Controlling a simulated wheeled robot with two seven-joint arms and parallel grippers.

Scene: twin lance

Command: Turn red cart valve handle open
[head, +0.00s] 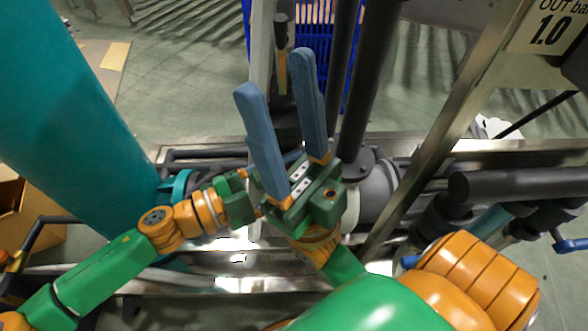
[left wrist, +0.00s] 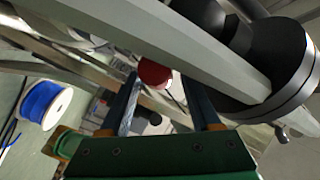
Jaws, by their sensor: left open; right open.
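In the left wrist view a round red part (left wrist: 155,73), probably the end of the red valve handle, shows between the fingertips of my left gripper (left wrist: 160,80). I cannot tell whether it lies between the fingers or beyond them; the gripper is open. In the head view my left gripper (head: 240,197) reaches in from the left, its fingers mostly hidden behind my right gripper. The red handle does not show there. My right gripper (head: 272,72) is open and empty, its blue fingers pointing up the picture above the pipework.
A grey metal bar (left wrist: 190,45) and a dark round fitting (left wrist: 270,65) lie close to the left gripper. A teal column (head: 75,110) stands at left. Dark upright pipes (head: 370,85) and a metal frame (head: 455,115) stand at right. A blue-and-white spool (left wrist: 45,105) is on the floor.

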